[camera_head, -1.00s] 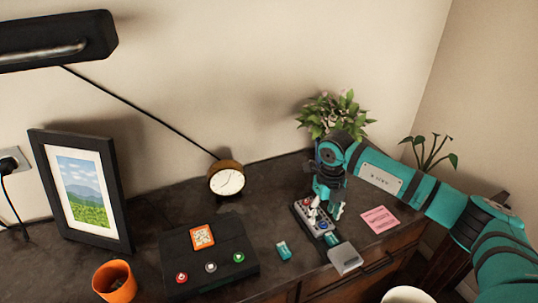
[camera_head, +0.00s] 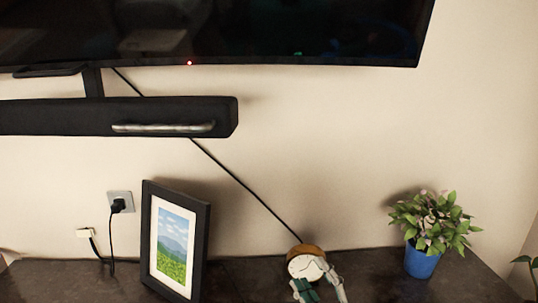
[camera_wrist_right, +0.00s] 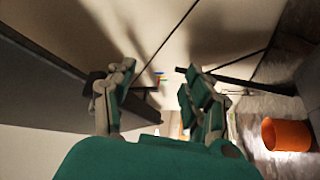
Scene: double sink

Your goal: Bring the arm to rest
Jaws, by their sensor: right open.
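My right gripper (camera_head: 318,286) shows at the bottom edge of the head view, with only its grey and green finger parts in the picture. The rest of my right arm is out of the head view. My left gripper is not in view.
A black picture frame (camera_head: 177,240) stands left of the gripper, and a plant in a blue pot (camera_head: 421,262) stands right. A shelf-like black bar (camera_head: 60,117) and a dark screen (camera_head: 250,30) are above. The wrist view shows an orange cup (camera_wrist_right: 287,135) at right.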

